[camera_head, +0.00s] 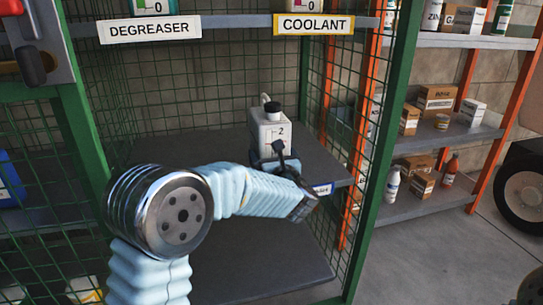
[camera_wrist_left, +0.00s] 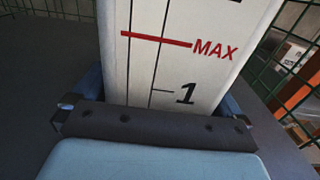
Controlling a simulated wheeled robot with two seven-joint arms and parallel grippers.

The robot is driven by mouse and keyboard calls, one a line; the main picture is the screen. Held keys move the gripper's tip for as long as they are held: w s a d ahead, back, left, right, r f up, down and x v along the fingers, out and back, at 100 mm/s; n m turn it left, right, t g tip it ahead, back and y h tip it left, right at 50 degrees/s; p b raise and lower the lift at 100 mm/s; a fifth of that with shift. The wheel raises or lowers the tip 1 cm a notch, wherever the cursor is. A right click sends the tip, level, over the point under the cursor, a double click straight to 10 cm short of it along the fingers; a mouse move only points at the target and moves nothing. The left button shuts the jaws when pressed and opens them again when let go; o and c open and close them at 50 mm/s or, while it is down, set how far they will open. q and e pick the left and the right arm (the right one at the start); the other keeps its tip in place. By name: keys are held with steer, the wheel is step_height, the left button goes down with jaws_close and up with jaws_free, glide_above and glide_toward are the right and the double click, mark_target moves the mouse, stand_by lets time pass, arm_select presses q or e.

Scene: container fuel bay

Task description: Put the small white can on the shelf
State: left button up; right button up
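The small white can (camera_head: 271,130) with a black cap and a "2" on its front is upright over the right part of the middle shelf (camera_head: 190,152). My left gripper (camera_head: 276,160) is at its lower front, with a finger on each side, and looks shut on it. The left wrist view shows the can's white face (camera_wrist_left: 165,50) close up, with a red MAX line and a "1", between the fingers. The gripper hides the can's base, so I cannot tell whether it touches the shelf. My right gripper is not in view.
Green wire mesh and posts (camera_head: 378,150) enclose the shelf's sides. The upper shelf (camera_head: 230,21) has DEGREASER and COOLANT labels and containers. The middle shelf is bare left of the can. An orange-post rack (camera_head: 440,135) with boxes and bottles stands right.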

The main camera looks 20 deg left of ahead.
arm_select(q)
steer(key=shift+r+p, duration=0.25)
steer(key=shift+p, duration=0.1)
steer(key=v, duration=1.2)
steer(key=shift+b, duration=0.4)
steer(key=shift+f, duration=0.2)
